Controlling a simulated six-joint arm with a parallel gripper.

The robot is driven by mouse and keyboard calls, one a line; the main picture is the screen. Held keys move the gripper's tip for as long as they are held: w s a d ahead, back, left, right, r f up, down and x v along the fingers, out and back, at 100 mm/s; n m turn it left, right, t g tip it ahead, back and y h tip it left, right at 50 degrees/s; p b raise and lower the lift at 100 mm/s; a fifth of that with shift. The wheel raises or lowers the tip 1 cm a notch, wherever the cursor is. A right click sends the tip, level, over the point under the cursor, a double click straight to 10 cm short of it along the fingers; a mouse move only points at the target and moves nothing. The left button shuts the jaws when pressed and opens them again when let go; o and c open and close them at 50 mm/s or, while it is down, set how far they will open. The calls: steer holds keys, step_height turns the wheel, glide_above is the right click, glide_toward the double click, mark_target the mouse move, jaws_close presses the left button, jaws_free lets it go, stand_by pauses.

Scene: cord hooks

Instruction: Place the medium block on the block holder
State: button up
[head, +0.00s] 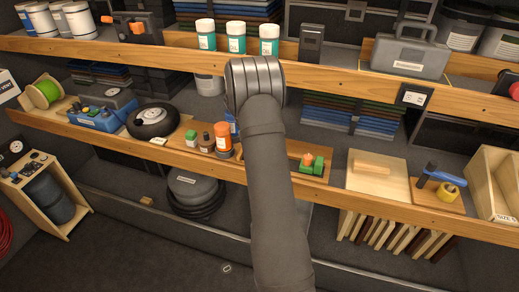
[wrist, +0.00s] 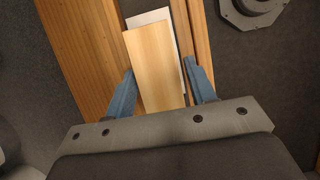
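In the wrist view, a pale flat wooden block (wrist: 158,68) lies between the two blue fingers of my gripper (wrist: 160,82). The left finger is right at the block's left edge. A narrow strip shows between the block and the right finger, so I cannot tell whether both fingers touch it. The block's size class is not clear. In the head view my gripper is hidden behind my own arm. A wooden block (head: 372,169) lies on a pale wooden board (head: 362,185) on the lower right shelf. I cannot tell which thing is the block holder.
A tool board with a blue-handled tool and yellow tape (head: 451,191) and a slotted wooden box (head: 489,185) stand at the right. An orange-topped jar (head: 223,140) and a green block (head: 312,165) stand beside my arm. The upper shelf's wooden edge (head: 340,72) crosses above.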

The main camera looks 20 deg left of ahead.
steer(key=shift+w, duration=0.15)
steer(key=shift+r, duration=0.2)
steer(key=v, duration=1.2)
steer(key=shift+f, duration=0.1)
steer(key=x, duration=1.2)
steer(key=shift+d+f, duration=0.1)
steer(key=shift+f, duration=0.1)
steer(key=shift+r, duration=2)
